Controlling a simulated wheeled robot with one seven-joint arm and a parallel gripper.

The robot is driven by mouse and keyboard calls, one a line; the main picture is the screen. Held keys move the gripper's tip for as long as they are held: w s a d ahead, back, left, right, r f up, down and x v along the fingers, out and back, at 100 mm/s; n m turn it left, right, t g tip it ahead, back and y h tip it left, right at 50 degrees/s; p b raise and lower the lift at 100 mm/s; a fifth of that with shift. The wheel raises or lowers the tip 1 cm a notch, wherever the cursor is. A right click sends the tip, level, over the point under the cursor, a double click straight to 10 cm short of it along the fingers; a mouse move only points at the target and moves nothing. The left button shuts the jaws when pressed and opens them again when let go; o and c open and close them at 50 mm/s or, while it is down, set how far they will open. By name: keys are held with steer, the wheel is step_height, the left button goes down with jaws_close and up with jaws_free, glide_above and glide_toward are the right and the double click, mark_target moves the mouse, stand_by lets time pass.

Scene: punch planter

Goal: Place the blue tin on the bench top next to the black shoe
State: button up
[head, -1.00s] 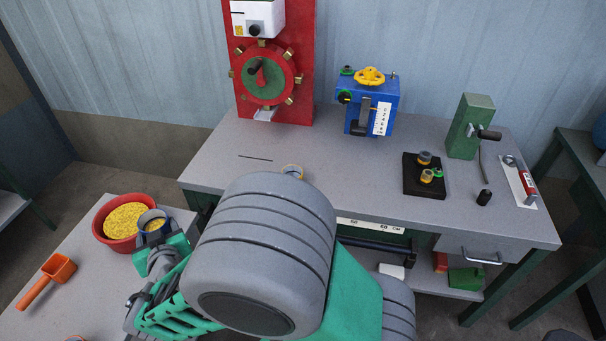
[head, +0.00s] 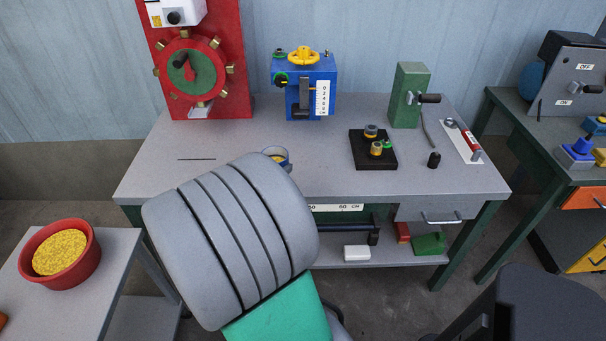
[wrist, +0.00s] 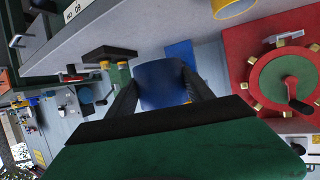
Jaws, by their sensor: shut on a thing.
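In the wrist view my gripper (wrist: 160,100) is shut on the blue tin (wrist: 163,82), its dark fingers on either side. In the head view my grey arm hides the gripper. A small round blue and yellow thing (head: 281,159) shows just past the arm; I cannot tell if it is the held tin. No thing is clearly a black shoe. A black base plate (head: 361,161) with yellow-ringed knobs lies on the bench top (head: 225,140), right of the arm; it also shows in the wrist view (wrist: 100,53). A small black cylinder (head: 434,160) stands farther right.
A blue box with a yellow handwheel (head: 322,75) and a red panel with a wheel (head: 228,50) stand at the back. A green post (head: 408,95) stands right. A red bowl (head: 82,268) sits on the left table.

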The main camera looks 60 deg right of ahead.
steer(key=s+d+f, duration=0.2)
steer(key=d+f, duration=0.2)
steer(key=d, duration=0.5)
glide_above(304, 178)
step_height(304, 178, down, 6)
steer(key=shift+s+a+f, duration=0.1)
steer(key=shift+f, duration=0.05)
steer(key=shift+f+p, duration=0.3)
steer(key=shift+f, duration=1)
steer(key=shift+f, duration=0.2)
steer(key=o, duration=1.6)
steer(key=shift+r, duration=0.1)
